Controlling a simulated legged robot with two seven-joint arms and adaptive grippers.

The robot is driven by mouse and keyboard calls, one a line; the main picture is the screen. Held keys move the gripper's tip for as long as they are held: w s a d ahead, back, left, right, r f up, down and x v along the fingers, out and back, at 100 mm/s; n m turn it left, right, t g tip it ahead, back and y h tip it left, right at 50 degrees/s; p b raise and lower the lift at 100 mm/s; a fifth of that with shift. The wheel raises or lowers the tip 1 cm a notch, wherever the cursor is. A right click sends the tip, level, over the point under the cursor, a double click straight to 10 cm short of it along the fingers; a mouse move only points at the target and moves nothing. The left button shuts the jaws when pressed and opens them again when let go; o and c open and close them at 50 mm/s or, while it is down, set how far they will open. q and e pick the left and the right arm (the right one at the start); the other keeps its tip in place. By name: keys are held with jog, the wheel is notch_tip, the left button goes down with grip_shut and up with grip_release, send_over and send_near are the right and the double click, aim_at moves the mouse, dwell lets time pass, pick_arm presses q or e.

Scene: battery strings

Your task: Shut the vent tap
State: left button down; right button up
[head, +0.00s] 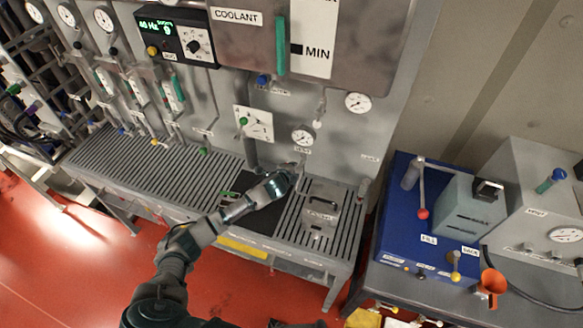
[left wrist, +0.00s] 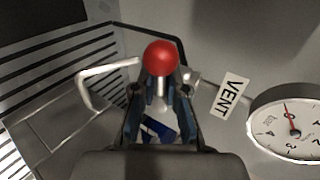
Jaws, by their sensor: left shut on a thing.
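The vent tap shows in the left wrist view as a red ball knob (left wrist: 160,57) on a pale metal stem. A VENT label (left wrist: 231,94) sits just to its right. My left gripper (left wrist: 160,92) has a finger on either side of the stem, just below the ball, and is shut on the tap's handle. In the head view my left gripper (head: 288,174) reaches the panel below a round gauge (head: 303,135) and hides the tap there. My right gripper is not in view.
The gauge beside the tap also shows in the left wrist view (left wrist: 292,125). A metal box with a handle (head: 321,208) stands on the slatted bench (head: 150,180) right of my gripper. A blue unit (head: 395,230) with a red-knobbed lever stands further right. Red floor lies in front.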

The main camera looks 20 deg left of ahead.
pick_arm(q)
jog(key=c, duration=1.2)
grip_release()
jog(key=shift+f, duration=0.1)
jog(key=v, duration=1.1)
jog(key=shift+s+a+r, duration=0.1)
jog(key=shift+s+r, duration=0.15)
jog(key=shift+s, duration=0.1)
jog(key=shift+s, duration=0.1)
